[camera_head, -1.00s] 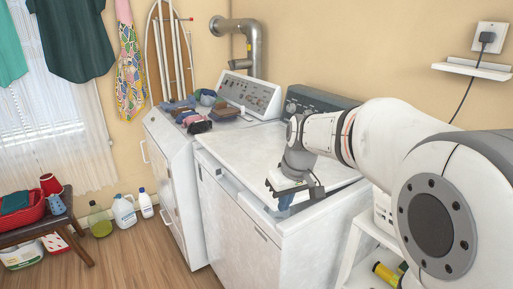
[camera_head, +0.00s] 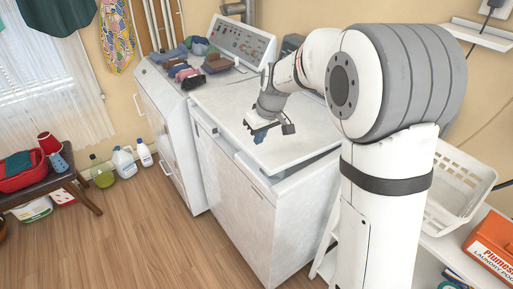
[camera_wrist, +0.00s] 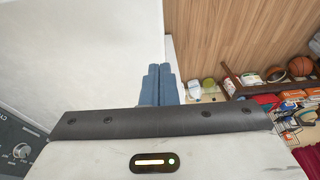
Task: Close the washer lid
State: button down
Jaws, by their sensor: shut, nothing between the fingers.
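The white washer (camera_head: 240,205) stands in the middle of the head view. Its lid (camera_head: 290,120) lies nearly flat on top, with a dark gap showing under its right edge. My gripper (camera_head: 259,138) points down over the front part of the lid, its blue fingers shut and empty. I cannot tell if the fingertips touch the lid. In the wrist view the shut fingers (camera_wrist: 157,85) show beside the edge of a white surface, likely the lid (camera_wrist: 80,50), with floor beyond it.
A second white machine (camera_head: 165,120) with folded clothes (camera_head: 185,70) on top stands to the left. A shelf with a white basket (camera_head: 455,190) and an orange box (camera_head: 492,245) is on the right. Bottles (camera_head: 123,163) and a bench (camera_head: 45,190) stand left; the floor between is clear.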

aim_at(256, 155)
jog(key=f, duration=0.5)
jog(key=shift+s+a+f+p, duration=0.1)
jog(key=shift+a+p, duration=0.2)
jog(key=shift+p, duration=0.05)
jog(key=shift+f, duration=0.1)
jog(key=f+b, duration=0.4)
jog(key=s+f+b, duration=0.1)
jog(key=f+b, duration=0.1)
jog(key=f, duration=0.1)
jog(key=shift+a, duration=0.25)
jog(key=shift+s, duration=0.1)
jog(key=r, duration=0.2)
jog(key=r+p, duration=0.2)
jog(key=r, duration=0.1)
jog(key=shift+w+r, duration=0.35)
jog(key=v, duration=0.9)
jog(key=shift+s+a+r+b, duration=0.35)
